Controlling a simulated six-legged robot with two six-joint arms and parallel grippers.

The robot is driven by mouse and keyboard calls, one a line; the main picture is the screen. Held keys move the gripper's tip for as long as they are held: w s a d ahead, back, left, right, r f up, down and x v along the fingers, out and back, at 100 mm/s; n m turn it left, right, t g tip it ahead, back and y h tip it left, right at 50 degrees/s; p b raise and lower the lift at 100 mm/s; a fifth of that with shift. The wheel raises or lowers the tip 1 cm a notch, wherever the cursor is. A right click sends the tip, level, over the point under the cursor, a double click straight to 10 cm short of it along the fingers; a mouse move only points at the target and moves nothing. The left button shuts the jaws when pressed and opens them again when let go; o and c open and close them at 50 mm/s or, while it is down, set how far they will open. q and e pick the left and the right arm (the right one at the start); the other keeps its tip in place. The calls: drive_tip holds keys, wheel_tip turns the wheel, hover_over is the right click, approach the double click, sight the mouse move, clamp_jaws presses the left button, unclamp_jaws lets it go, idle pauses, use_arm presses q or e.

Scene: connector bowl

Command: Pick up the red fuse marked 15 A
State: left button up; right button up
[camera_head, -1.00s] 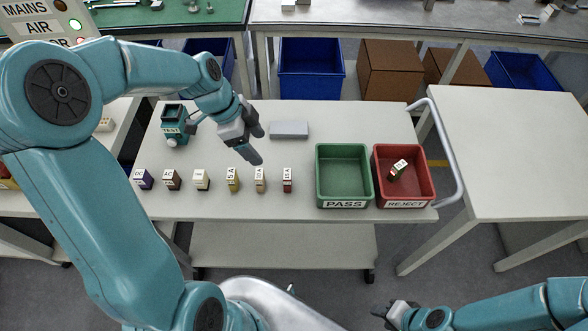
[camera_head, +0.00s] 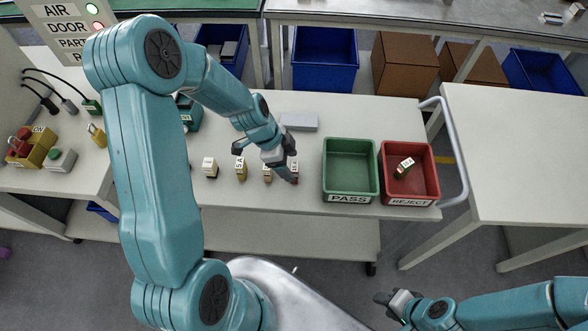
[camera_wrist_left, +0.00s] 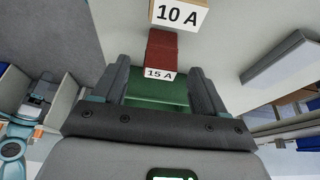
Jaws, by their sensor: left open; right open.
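The red fuse (camera_head: 295,172), marked 15 A, stands on the bench at the right end of a row of fuses, partly hidden by my left gripper in the head view. My left gripper (camera_head: 268,161) is open just above and beside it. In the left wrist view the red fuse (camera_wrist_left: 163,48) shows ahead of the open, empty fingers (camera_wrist_left: 158,85), roughly centred between them, with its white 15 A label facing me. My right gripper (camera_head: 388,304) is open and empty at the bottom right, away from the bench.
A tan fuse (camera_head: 267,174) stands just left of the red one; a 10 A label (camera_wrist_left: 180,15) is close by in the wrist view. A yellow fuse (camera_head: 241,169) and white fuse (camera_head: 210,168) stand further left. The green PASS tray (camera_head: 350,199) and red REJECT tray (camera_head: 409,199) are right.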

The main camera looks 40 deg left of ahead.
sight(293, 166)
use_arm(q)
drive_tip(key=x, duration=0.3)
drive_tip(key=shift+w+d+r, duration=0.1)
drive_tip(key=shift+d+r, duration=0.05)
drive_tip(key=shift+d, duration=0.05)
drive_tip(key=shift+w+f, duration=0.1)
drive_tip(key=shift+f, duration=0.25)
drive_tip(key=shift+c, duration=0.9)
drive_tip(key=c, duration=0.8)
drive_tip(key=shift+c, duration=0.3)
